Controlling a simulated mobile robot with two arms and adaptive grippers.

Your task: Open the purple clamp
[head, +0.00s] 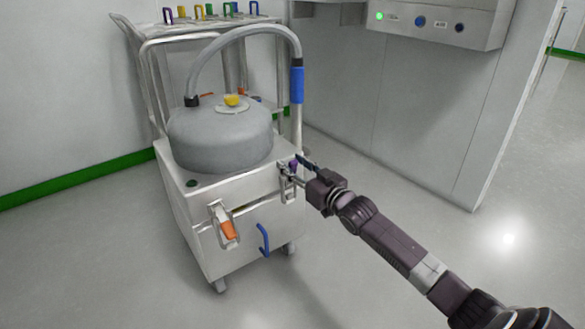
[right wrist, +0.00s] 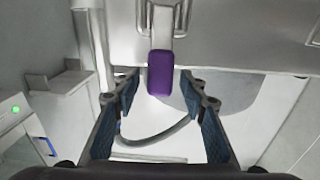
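The purple clamp (head: 293,165) is on the upper right corner of the cart's metal box in the head view, partly hidden by my right gripper. In the right wrist view its purple handle (right wrist: 160,73) hangs from a metal loop at top centre. My right gripper (head: 300,165) is at the clamp. In the right wrist view the gripper (right wrist: 165,88) is open, with one blue-padded finger on each side of the handle and a gap on both sides. My left gripper is in neither view.
The wheeled cart (head: 215,190) carries a grey domed vessel (head: 220,140) with a hose. An orange-handled clamp (head: 228,229) and a blue handle (head: 264,240) are on its front. A wall panel with buttons (head: 440,20) is behind. The floor at right is clear.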

